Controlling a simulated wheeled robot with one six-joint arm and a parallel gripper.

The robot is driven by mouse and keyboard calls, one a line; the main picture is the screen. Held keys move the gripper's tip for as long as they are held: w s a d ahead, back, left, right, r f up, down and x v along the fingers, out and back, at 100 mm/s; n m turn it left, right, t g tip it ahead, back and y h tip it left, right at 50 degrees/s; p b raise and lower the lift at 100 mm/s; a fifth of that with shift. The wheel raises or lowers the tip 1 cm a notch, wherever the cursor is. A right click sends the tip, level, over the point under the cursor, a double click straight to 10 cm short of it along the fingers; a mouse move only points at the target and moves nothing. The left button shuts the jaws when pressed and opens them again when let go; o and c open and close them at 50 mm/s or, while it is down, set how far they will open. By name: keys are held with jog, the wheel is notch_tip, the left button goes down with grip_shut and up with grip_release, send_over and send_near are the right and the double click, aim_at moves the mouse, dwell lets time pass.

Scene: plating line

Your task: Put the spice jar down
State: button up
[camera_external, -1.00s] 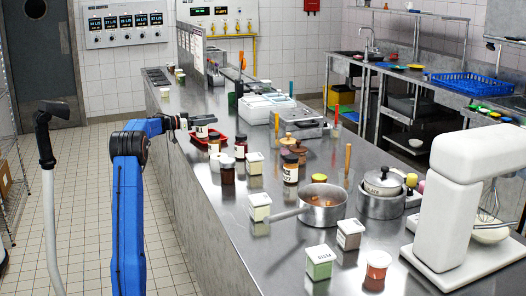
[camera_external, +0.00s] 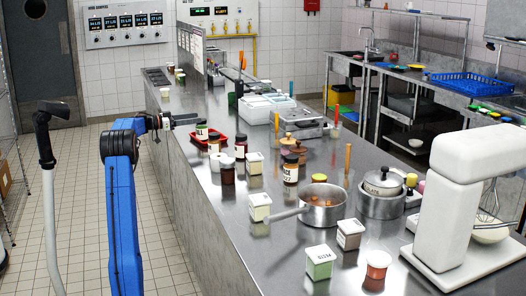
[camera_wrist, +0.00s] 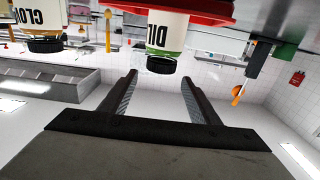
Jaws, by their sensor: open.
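A white-labelled spice jar marked "DIL" (camera_wrist: 167,35), with a dark lid and a green band, stands upright on the red tray (camera_wrist: 215,12) in the wrist view, which is upside down. In the external view the jar (camera_external: 201,132) is at the left end of the red tray (camera_external: 238,137). My gripper (camera_wrist: 158,85) is open and empty; its two fingers point toward the jar and are apart from it. In the external view my gripper (camera_external: 199,118) is just left of and above the jar.
A jar marked "CLO" (camera_wrist: 44,20) stands beside the spice jar in the wrist view. In the external view, several dark-lidded jars (camera_external: 228,172) and white-lidded boxes (camera_external: 260,206) stand nearer on the steel counter. A saucepan (camera_external: 322,213) sits further right.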

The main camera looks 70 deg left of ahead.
jog(key=shift+s, duration=2.05)
